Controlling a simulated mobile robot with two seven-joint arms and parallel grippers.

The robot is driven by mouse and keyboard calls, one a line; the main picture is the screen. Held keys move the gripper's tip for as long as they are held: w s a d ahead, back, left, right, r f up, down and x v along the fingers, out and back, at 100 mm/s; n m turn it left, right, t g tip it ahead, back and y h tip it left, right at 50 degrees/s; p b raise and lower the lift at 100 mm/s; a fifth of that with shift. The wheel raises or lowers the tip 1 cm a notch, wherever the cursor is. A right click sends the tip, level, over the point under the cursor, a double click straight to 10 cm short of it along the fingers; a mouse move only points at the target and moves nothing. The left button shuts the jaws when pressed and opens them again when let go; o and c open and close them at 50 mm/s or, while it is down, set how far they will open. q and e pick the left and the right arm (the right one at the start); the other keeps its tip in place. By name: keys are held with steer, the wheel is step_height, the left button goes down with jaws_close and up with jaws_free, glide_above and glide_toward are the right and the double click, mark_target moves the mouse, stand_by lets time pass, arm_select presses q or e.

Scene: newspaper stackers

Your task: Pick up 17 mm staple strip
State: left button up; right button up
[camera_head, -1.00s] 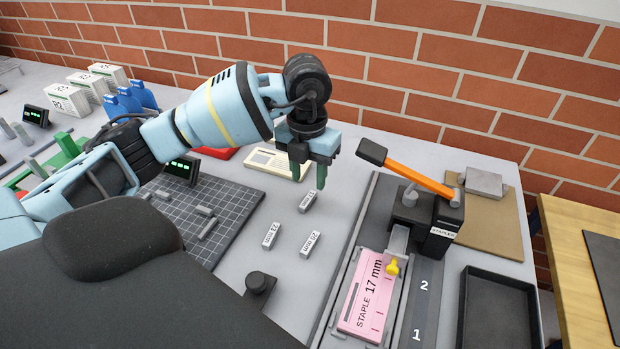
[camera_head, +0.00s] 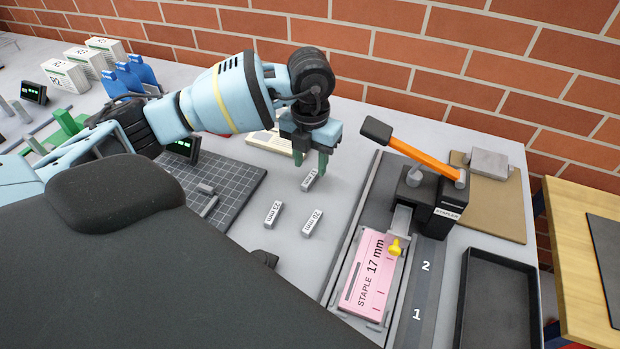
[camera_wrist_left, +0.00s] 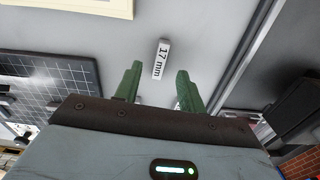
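The 17 mm staple strip (camera_head: 311,183) is a small light grey bar lying on the grey table. Its "17 mm" label reads clearly in the left wrist view (camera_wrist_left: 161,60). My left gripper (camera_head: 310,167) points down over it with green fingers. In the left wrist view the gripper (camera_wrist_left: 158,72) is open and empty, with the strip's near end showing between the fingertips. I cannot tell how far above the table the tips are. A 23 mm strip (camera_head: 273,214) and a 20 mm strip (camera_head: 312,223) lie nearer. My right gripper is not in view.
The stapler (camera_head: 437,215) with its orange-handled lever stands to the right. A pink "STAPLE 17 mm" card (camera_head: 366,275) lies before it. A black tray (camera_head: 497,300) is at the right, a gridded mat (camera_head: 235,185) at the left. Table around the strips is clear.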

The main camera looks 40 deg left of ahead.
mark_target(310, 177)
arm_select(q)
steer(key=shift+f, duration=1.85)
jaws_close()
